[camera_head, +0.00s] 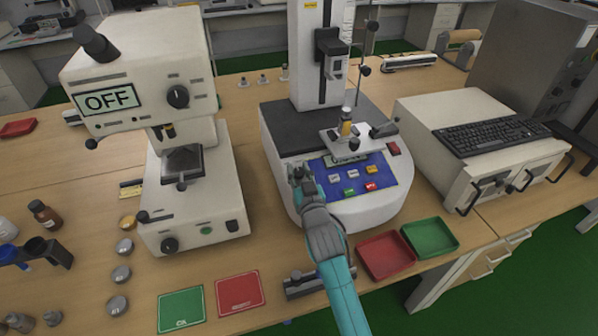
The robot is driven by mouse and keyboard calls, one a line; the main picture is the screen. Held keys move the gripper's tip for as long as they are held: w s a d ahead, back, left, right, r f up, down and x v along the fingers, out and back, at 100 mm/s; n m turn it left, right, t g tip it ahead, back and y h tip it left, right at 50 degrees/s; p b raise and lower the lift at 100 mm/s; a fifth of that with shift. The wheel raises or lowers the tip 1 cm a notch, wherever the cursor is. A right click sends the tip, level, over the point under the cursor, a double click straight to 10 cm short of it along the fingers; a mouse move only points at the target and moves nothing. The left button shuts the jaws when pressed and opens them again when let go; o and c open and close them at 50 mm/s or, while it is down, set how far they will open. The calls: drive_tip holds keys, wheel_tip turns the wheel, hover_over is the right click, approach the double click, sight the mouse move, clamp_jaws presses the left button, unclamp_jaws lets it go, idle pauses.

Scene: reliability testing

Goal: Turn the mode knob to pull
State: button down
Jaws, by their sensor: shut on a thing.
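The test machine (285,145) with a rounded white base and a tall column stands at centre. Its blue control panel (330,188) slopes toward me and carries several coloured buttons. My gripper (299,172) reaches in from below and is shut at the panel's left edge. The mode knob appears to be between its fingers; the fingers hide it, so its pointer and setting cannot be read. A small display at the top of the panel is too small to read.
A white tester (195,60) with an OFF display stands at left. A cabinet with a keyboard (490,136) is at right. A red tray (386,256) and a green tray (430,238) lie at the front right. Green and red mats lie at front left.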

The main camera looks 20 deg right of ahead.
idle(0.3)
drive_tip(key=c, duration=0.8)
unclamp_jaws()
drive_tip(key=s, duration=1.2)
drive_tip(key=shift+a, duration=0.3)
